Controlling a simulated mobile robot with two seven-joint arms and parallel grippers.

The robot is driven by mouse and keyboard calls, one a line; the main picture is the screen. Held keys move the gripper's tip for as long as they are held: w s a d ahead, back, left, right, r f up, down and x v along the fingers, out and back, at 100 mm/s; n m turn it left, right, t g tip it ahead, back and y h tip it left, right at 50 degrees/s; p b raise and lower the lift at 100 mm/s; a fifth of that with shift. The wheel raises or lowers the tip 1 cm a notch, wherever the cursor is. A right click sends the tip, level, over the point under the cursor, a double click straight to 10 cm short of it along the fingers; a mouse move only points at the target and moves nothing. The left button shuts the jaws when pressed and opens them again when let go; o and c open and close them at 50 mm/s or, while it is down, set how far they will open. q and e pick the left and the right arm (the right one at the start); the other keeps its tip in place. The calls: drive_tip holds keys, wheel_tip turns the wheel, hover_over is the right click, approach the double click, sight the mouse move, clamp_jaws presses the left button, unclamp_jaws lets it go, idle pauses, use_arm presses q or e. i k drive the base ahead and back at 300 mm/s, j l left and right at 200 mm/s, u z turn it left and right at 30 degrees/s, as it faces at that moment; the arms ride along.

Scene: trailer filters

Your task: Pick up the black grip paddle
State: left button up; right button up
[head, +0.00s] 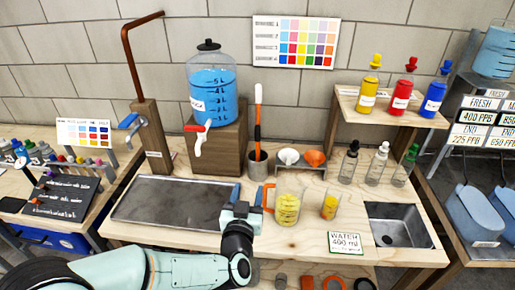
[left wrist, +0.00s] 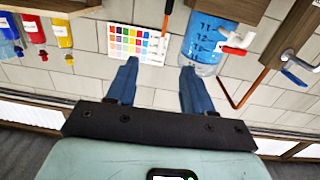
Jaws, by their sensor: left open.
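A paddle (head: 258,118) stands upright in a grey metal cup (head: 257,165) in the head view, with a white upper end, an orange shaft and a dark part lower down. It is the only paddle I make out; its lower end is hidden in the cup. Part of a white-and-orange stick (left wrist: 165,17) shows at the top of the left wrist view. My left gripper (head: 241,208) is open and empty, in front of the cup and close to the orange handle of a beaker. Its blue fingers (left wrist: 157,88) are apart in the wrist view. My right gripper is not in view.
The beaker (head: 288,205) with yellow contents stands right of my left gripper, beside a smaller yellow glass (head: 330,206). A blue water jar (head: 211,95) sits on a wooden block behind. A dark tray (head: 172,200) lies left; a sink (head: 400,232) is right.

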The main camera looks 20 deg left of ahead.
sight(258, 127)
drive_tip(key=i+j, duration=0.2)
drive_tip(key=i, duration=0.25)
drive_tip(key=i+j, duration=0.15)
drive_tip(key=i, duration=0.35)
